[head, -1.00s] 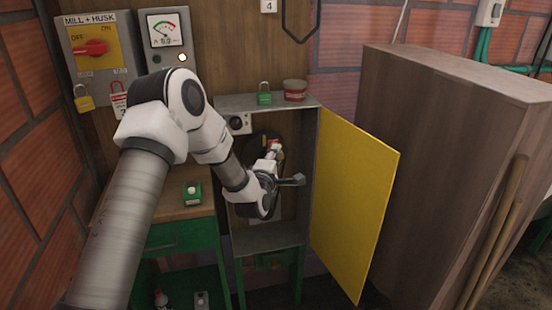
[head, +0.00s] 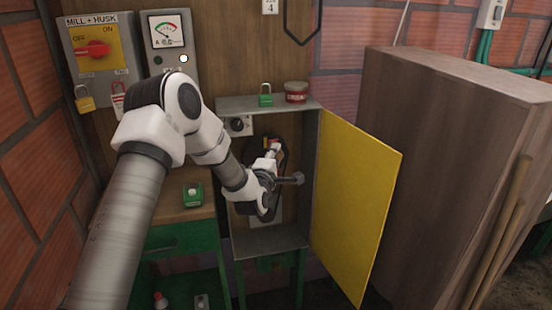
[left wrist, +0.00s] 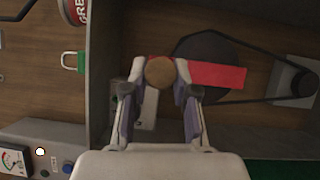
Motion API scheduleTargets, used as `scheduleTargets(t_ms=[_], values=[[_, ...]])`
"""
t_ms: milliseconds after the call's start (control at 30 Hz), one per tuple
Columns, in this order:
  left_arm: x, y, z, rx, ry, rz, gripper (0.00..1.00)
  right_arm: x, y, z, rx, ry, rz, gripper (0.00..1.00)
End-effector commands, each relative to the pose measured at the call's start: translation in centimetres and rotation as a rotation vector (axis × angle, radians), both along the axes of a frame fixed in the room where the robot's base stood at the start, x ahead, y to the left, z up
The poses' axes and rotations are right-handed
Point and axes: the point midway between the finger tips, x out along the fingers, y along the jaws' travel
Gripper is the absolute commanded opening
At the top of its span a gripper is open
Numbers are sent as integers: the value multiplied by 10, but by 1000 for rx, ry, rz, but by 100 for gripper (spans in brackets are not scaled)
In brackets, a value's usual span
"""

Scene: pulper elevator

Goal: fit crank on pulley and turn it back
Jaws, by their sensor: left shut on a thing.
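The crank shows in the left wrist view as a flat red arm (left wrist: 217,74) with a round wooden knob (left wrist: 159,71) at its left end. My left gripper (left wrist: 160,80) is shut on the knob, one finger on each side. The arm's right part lies in front of the dark pulley (left wrist: 207,52); whether it is seated on the hub I cannot tell. A black belt runs from the pulley to a small wheel on the right. In the head view my left gripper (head: 273,150) is inside the open cabinet and hides much of the pulley. My right gripper is not in view.
The cabinet's yellow door (head: 352,205) stands open on the right. A green padlock (head: 265,96) and a red tin (head: 296,92) are on the cabinet top. A tall brown box (head: 440,160) stands right of the door. A small green box (head: 193,195) sits on the left bench.

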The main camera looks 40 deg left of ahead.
Motion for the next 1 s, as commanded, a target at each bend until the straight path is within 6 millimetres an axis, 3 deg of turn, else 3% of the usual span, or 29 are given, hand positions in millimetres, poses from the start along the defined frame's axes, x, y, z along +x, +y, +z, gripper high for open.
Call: scheduleTargets(t_ms=[500, 1000], values=[[1, 1, 0, 0, -4, -1, 0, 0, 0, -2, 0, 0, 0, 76], [-11, 11, -5, -94, -115, -1, 0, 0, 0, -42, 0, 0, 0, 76]])
